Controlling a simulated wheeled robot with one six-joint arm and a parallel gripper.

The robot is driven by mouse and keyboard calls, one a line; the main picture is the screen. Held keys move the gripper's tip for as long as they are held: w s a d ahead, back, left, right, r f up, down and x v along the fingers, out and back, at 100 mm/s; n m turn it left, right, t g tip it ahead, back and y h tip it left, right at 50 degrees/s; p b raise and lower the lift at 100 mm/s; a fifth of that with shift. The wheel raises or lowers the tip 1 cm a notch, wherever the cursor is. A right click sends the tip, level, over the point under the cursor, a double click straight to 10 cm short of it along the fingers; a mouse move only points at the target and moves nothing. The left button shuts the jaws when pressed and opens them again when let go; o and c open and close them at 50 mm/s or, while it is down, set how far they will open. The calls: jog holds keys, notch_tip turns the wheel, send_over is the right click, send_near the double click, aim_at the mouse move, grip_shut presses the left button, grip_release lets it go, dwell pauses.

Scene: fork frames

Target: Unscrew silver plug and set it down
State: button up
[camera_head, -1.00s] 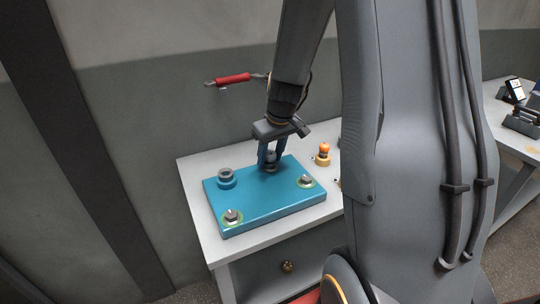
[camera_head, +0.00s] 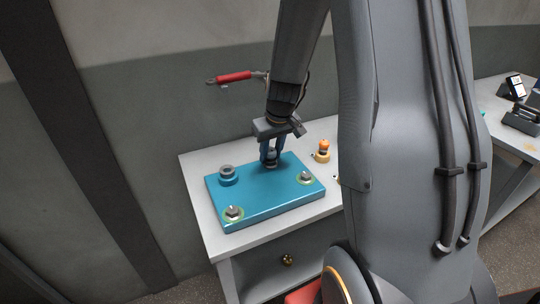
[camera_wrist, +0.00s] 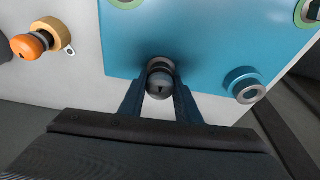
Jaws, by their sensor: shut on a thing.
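A blue plate (camera_head: 262,194) lies on a light table. In the wrist view, my gripper (camera_wrist: 160,80) has one blue finger on each side of the plug's rounded head. The plug stands at the plate, and its lower part is hidden, so I cannot tell whether its thread is engaged. Two other silver pieces with green rings sit at the front left corner (camera_head: 233,213) and the right corner (camera_head: 304,178) of the plate.
A raised blue boss with a grey ring (camera_head: 227,174) stands at the plate's back left. An orange-topped fitting (camera_head: 323,151) stands on the table (camera_head: 205,225) right of the plate. A red-handled tool (camera_head: 234,77) is by the wall behind.

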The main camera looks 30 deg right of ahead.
jog(key=shift+f+n+b, duration=0.1)
jog(key=shift+n+b, duration=0.3)
jog(key=shift+b, duration=0.3)
jog(key=shift+w+n+b, duration=0.1)
jog(key=shift+n+b, duration=0.4)
jog(key=shift+b, duration=0.25)
jog(key=shift+n+y+b, duration=0.3)
jog(key=shift+n+b, duration=0.15)
jog(key=shift+n, duration=0.05)
